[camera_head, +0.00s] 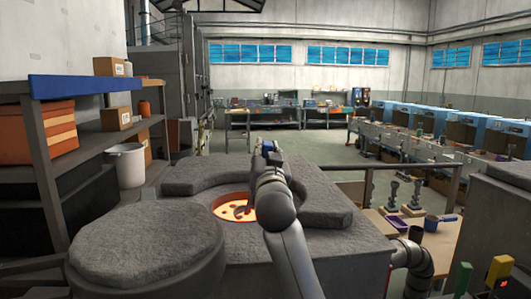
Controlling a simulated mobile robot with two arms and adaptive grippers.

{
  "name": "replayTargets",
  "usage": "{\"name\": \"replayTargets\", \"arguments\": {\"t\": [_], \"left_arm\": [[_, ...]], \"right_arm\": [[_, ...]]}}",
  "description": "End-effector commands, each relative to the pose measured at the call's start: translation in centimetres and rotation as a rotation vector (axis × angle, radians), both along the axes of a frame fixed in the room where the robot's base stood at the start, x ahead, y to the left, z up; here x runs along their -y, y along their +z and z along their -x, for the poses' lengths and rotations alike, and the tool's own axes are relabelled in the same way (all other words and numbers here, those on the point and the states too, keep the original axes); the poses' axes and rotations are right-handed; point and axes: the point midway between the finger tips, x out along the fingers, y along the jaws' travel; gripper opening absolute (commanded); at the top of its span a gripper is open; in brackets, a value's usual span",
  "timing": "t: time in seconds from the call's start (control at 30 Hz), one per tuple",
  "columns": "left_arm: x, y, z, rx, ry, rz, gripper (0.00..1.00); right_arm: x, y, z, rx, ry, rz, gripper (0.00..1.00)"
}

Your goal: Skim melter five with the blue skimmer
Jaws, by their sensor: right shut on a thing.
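An open melter (235,196) of rough grey stone stands right in front of me. Its round mouth shows a glowing orange melt (222,211) with several dark patches on its surface. My right arm reaches up over the right part of the mouth, and its right gripper (268,148) is above the melter's far side. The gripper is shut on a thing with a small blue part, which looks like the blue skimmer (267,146). The arm hides most of it, including its lower end. I cannot read a number on the melter. My left gripper is out of view.
A round stone lid (146,250) lies at the front left. Shelves with boxes (117,118) and a white bucket (125,165) are at left. A side table (447,258) at right holds a blue dipper (433,222) and a purple tray (396,222). Open floor lies behind.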

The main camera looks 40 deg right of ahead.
Motion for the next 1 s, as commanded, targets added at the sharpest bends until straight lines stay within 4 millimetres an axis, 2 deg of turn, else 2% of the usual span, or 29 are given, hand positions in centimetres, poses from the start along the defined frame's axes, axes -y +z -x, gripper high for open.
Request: {"name": "replayTargets", "arguments": {"t": [0.23,0.7,1.0], "left_arm": [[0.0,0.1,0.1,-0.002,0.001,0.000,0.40],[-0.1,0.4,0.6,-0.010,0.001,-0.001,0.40],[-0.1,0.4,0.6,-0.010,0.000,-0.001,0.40]], "right_arm": [[0.0,0.1,0.5,0.003,0.000,0.001,0.00],[-0.2,0.3,3.7,0.004,0.000,0.000,0.00],[-0.2,0.3,4.2,0.002,0.001,0.000,0.00]]}}
